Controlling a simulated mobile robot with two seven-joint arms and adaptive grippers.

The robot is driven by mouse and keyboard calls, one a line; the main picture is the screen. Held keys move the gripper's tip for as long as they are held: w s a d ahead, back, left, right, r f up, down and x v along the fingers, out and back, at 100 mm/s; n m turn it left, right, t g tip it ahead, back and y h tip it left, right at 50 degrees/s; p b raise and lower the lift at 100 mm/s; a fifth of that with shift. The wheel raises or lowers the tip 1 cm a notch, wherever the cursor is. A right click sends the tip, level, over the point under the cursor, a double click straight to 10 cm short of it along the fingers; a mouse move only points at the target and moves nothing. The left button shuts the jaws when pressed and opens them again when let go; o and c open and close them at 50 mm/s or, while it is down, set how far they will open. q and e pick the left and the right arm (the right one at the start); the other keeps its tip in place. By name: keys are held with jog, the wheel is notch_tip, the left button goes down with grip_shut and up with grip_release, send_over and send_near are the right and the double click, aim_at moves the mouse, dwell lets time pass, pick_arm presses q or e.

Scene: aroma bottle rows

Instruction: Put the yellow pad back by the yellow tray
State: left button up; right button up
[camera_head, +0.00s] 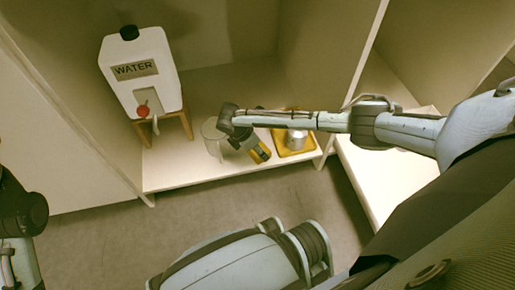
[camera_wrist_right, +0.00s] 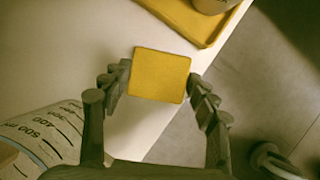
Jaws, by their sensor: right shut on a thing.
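The yellow pad (camera_wrist_right: 160,75) is a flat square held between the fingertips of my right gripper (camera_wrist_right: 158,82). In the head view my right gripper (camera_head: 246,142) hangs over the shelf, with the pad (camera_head: 259,153) below it near the shelf's front edge. I cannot tell whether the pad touches the shelf. The yellow tray (camera_head: 308,149) lies just right of the pad, and its corner shows at the top of the wrist view (camera_wrist_right: 196,32). My left gripper is out of view; only part of that arm shows at the left edge.
A silver metal pot (camera_head: 296,139) stands on the tray. A clear graduated beaker (camera_head: 212,150) stands left of my right gripper and also shows at lower left in the wrist view (camera_wrist_right: 50,135). A white water tank (camera_head: 150,90) stands on a wooden stand (camera_head: 178,127) further left.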

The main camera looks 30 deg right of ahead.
jog(key=shift+f, duration=0.1)
jog(key=o, duration=1.1)
